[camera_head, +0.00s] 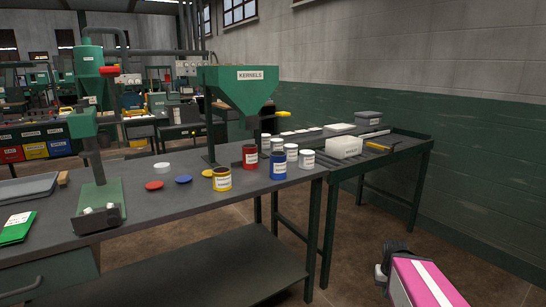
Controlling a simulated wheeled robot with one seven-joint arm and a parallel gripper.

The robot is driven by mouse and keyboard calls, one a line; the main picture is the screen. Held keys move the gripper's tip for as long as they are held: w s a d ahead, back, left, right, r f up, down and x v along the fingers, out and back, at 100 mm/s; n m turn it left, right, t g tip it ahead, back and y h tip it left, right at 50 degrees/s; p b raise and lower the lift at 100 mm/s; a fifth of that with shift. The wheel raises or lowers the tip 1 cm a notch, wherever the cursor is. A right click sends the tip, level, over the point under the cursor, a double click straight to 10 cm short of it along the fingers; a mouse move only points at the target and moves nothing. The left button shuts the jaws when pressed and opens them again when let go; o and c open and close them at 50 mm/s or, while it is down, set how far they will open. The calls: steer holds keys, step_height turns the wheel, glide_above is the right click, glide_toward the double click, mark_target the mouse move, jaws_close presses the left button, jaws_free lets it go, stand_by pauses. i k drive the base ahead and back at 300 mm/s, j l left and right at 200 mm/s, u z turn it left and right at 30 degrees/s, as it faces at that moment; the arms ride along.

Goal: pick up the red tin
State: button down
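The red tin (250,157) stands upright on the dark workbench (185,215), with a white label on its front. It is behind the yellow tin (222,180) and the blue tin (278,166), to the left of several white tins (306,159). A little bare bench shows between it and the yellow tin. My arm, pink with a white stripe, enters at the lower right. Its dark end, which looks like my gripper (393,253), is over the floor, well right of the bench and apart from the red tin. Its fingers cannot be made out.
A green hopper (240,90) labelled KERNELS stands behind the tins. Red (154,185), blue (183,180) and white (162,165) lids lie to the left. A green press (98,190) stands further left. A second bench (405,150) with a white box (344,147) adjoins at the right.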

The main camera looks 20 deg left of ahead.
mark_target(250, 151)
steer(key=u, duration=2.6)
steer(key=z, duration=1.35)
steer(key=i+l+u, duration=0.1)
steer(key=l, duration=0.35)
steer(key=i+l+u, duration=0.1)
steer(key=l, duration=0.35)
steer(key=i+l+u, duration=0.1)
steer(key=l, duration=0.4)
steer(key=i+l+u, duration=0.1)
steer(key=l, duration=0.4)
steer(key=i, duration=0.1)
